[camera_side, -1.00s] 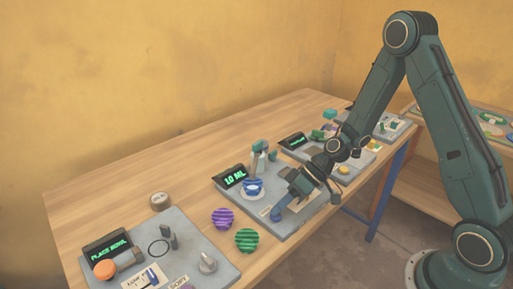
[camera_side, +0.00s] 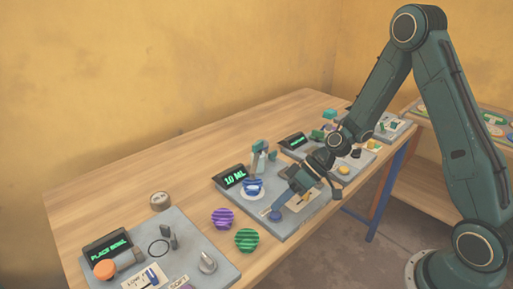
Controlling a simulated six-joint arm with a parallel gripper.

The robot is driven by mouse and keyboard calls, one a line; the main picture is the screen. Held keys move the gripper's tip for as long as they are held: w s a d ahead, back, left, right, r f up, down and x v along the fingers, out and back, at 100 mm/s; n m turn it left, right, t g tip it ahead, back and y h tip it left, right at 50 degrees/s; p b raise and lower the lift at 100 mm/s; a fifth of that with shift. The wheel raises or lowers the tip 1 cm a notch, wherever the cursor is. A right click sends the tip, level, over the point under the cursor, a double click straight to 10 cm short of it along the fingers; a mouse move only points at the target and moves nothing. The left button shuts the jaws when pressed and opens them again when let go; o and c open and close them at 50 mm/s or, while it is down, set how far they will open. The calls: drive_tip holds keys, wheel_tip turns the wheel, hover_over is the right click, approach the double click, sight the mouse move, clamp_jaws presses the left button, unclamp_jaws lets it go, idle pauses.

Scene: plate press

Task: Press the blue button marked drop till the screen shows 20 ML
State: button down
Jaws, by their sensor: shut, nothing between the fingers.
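The dosing station's screen (camera_side: 234,178) reads 10 ML in green. A blue button (camera_side: 275,215) sits near the front of the same grey plate; its label is too small to read. My gripper (camera_side: 285,206) is shut and empty, its tips just above and to the right of the blue button. I cannot tell whether they touch it. A blue striped bowl (camera_side: 253,185) stands on the plate under the teal-topped dispenser (camera_side: 262,155). My gripper and wrist hide part of the plate's right side.
Another station, with a screen (camera_side: 107,250) reading PLACE BOWL, is at the front left. More panels stand behind my wrist. The table's back left is clear.

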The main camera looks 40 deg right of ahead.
sight(280, 213)
drive_tip(key=shift+r, duration=0.1)
drive_tip(key=shift+r, duration=2.4)
drive_tip(key=shift+r, duration=0.1)
idle(0.9)
wheel_tip(280, 213, up, 4)
drive_tip(key=shift+f, duration=0.2)
drive_tip(key=shift+f, duration=0.15)
idle(0.4)
drive_tip(key=shift+f, duration=4.25)
drive_tip(key=shift+f, duration=0.45)
